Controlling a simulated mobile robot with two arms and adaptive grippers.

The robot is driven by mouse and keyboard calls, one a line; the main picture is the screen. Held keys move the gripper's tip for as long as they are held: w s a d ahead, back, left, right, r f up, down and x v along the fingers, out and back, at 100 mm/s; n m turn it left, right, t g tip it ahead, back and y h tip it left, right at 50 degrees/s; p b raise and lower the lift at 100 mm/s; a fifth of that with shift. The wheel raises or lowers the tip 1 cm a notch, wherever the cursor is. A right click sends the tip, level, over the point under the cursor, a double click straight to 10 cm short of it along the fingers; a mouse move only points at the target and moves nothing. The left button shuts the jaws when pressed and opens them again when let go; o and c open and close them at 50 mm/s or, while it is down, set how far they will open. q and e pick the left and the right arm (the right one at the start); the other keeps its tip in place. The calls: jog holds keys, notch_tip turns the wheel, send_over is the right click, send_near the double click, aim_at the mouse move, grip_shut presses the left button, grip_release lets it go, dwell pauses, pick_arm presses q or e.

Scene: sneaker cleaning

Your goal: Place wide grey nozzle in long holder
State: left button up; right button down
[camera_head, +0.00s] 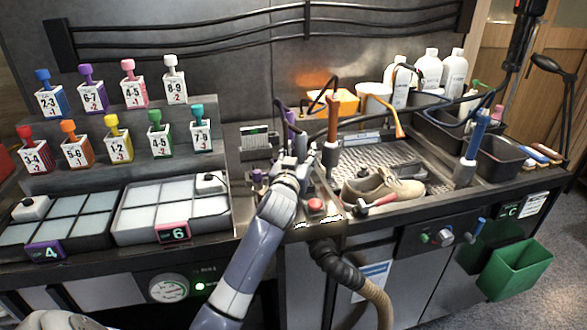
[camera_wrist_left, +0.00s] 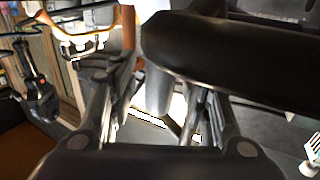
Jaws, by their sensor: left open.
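My left gripper (camera_head: 297,150) is over the tool rack, left of the sneaker tray. It is open. In the left wrist view its two fingers (camera_wrist_left: 158,105) stand apart, with a smooth grey rounded piece (camera_wrist_left: 157,90) visible between them or just beyond. I cannot tell whether this piece is the wide grey nozzle, or whether the fingers touch it. A thick dark cylinder (camera_wrist_left: 240,55) crosses the wrist view at upper right. I cannot make out the long holder; my gripper and wrist hide much of the rack. My right gripper is not in view.
An orange-brown handled tool (camera_head: 333,120) stands close to the right of my gripper. A red button (camera_head: 315,205) is just below it. A beige sneaker (camera_head: 382,188) lies on the metal tray. Blue-handled tool (camera_head: 475,140) stands farther right. Labelled bottles (camera_head: 118,146) fill the left shelves.

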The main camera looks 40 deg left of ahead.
pick_arm(q)
jog(key=v, duration=1)
jog(key=shift+b, duration=0.45)
jog(key=shift+f, duration=0.1)
